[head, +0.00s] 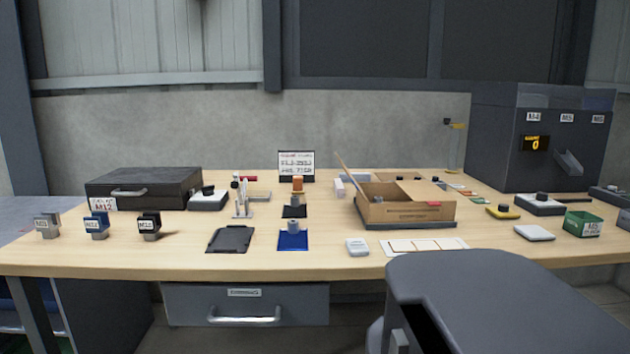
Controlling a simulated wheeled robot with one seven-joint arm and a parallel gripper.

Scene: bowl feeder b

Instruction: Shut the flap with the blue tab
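An open cardboard box (405,212) stands on a dark base at the right of the table's middle. One flap (350,176) stands up at its left side, tilted outward to the left. A red tab (434,204) shows at the box's front right edge. I cannot make out a blue tab on any flap; other flaps at the back and right are seen too flat to tell apart. My gripper is not in view.
A white card strip (424,246) and a small white box (357,246) lie in front of the cardboard box. A blue mat (293,241) lies to its left, a yellow object (502,212) to its right. A dark grey machine (500,140) stands at the back right.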

